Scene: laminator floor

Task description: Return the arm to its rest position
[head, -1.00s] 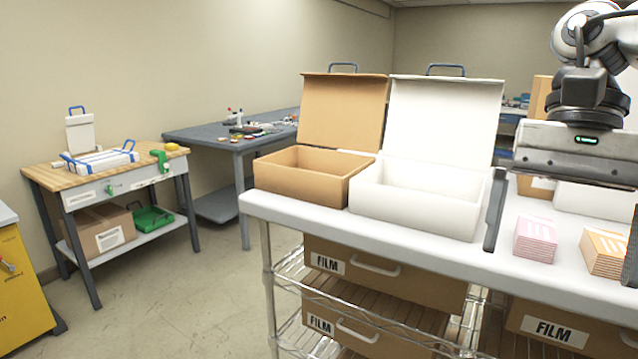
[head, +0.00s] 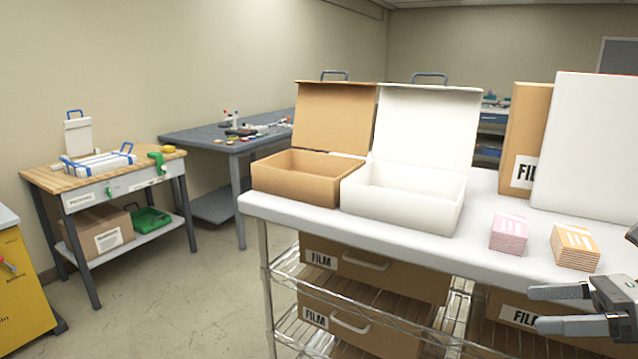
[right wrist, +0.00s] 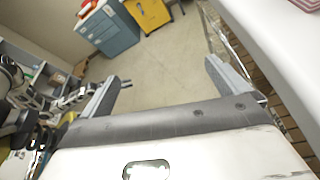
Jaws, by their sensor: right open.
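My right gripper (head: 566,310) is at the lower right of the head view, beside the front edge of the white cart top (head: 310,213). Its two fingers are apart with nothing between them. The right wrist view also shows its spread fingers (right wrist: 165,80), with bare floor beyond and the cart's edge close on the right. The rest of my right arm is mostly out of the head view. My left gripper is not in view.
An open brown box (head: 300,178) and an open white box (head: 400,200) stand on the cart. A pink stack (head: 508,233) and an orange stack (head: 575,247) lie near its front edge. FILM drawers (head: 375,265) sit below. The floor (head: 180,300) at left is clear.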

